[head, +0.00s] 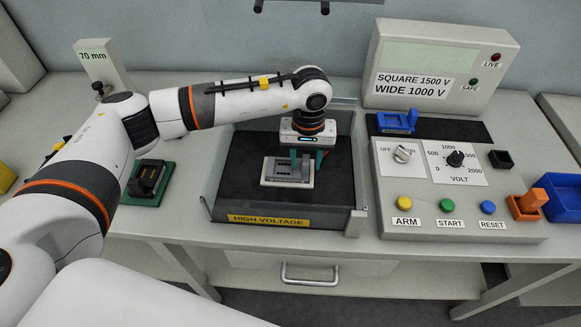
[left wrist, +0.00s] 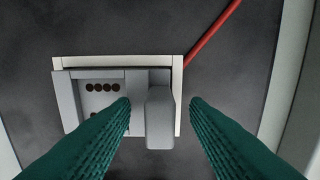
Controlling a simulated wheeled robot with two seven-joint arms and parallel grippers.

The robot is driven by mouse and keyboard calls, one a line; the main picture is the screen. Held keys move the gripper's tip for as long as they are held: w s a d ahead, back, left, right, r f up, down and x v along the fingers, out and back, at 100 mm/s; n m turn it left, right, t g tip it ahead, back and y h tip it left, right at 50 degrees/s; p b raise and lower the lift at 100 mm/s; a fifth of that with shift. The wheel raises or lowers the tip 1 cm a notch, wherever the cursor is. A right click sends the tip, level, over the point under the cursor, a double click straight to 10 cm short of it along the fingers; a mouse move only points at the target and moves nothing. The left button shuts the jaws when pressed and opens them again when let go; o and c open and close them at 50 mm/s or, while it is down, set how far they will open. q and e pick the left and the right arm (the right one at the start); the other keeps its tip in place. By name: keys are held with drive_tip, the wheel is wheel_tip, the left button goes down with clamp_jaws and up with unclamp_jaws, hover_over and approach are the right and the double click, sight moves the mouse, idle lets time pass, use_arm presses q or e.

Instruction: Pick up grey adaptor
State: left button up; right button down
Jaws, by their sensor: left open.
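The grey adaptor (head: 281,169) sits on a pale base in the middle of the dark-floored high-voltage tray. In the left wrist view the grey adaptor (left wrist: 92,100) has a row of dark holes at left and a raised grey grip (left wrist: 160,118) at right. My left gripper (head: 305,159) points down over the adaptor's right part, its green fingers open. In the left wrist view the left gripper (left wrist: 160,102) has one finger on each side of the raised grip, with a visible gap at the right; contact at the left cannot be told. My right gripper is not in view.
The tray (head: 213,178) has raised walls around the adaptor. A red cable (left wrist: 211,33) runs near it. A green-based dark block (head: 149,180) is left, under my arm.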

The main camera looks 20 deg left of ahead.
use_arm(q)
drive_tip(key=c, duration=0.9)
clamp_jaws()
drive_tip(key=shift+r, duration=0.1)
